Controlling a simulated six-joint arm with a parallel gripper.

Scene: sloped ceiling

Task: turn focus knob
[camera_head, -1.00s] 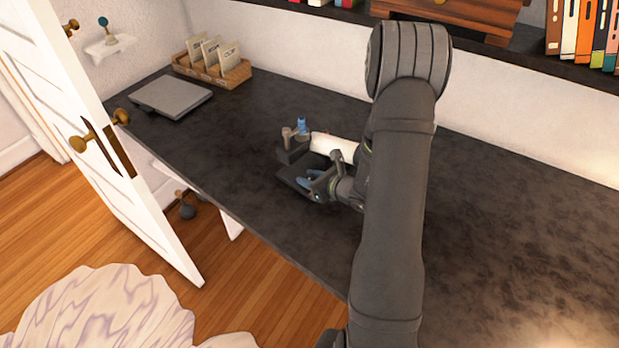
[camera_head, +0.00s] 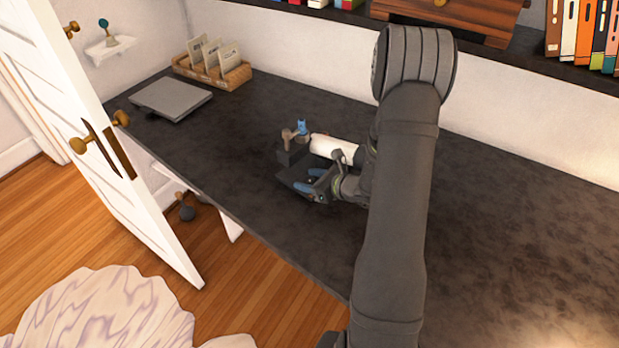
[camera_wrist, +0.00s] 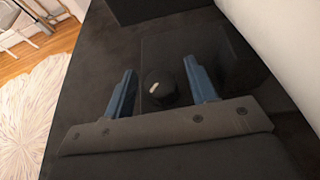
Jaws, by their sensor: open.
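The focus knob (camera_wrist: 159,87) is a small round black knob with a pale mark on top. In the wrist view it lies between the two blue fingers of my gripper (camera_wrist: 161,92), with a gap on each side. My gripper is open. The knob belongs to a dark device (camera_head: 292,153) with a white cylinder (camera_head: 334,149) on the desk. In the head view my gripper (camera_head: 311,181) is low over the near part of the device and hides the knob. Whether the fingers touch the device's surface cannot be told.
The dark desk (camera_head: 500,220) is mostly clear. A closed grey laptop (camera_head: 172,98) and a wooden card box (camera_head: 225,75) stand at its far left. A white door (camera_head: 120,150) stands beyond the left edge. Shelves with books (camera_head: 585,35) run along the wall.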

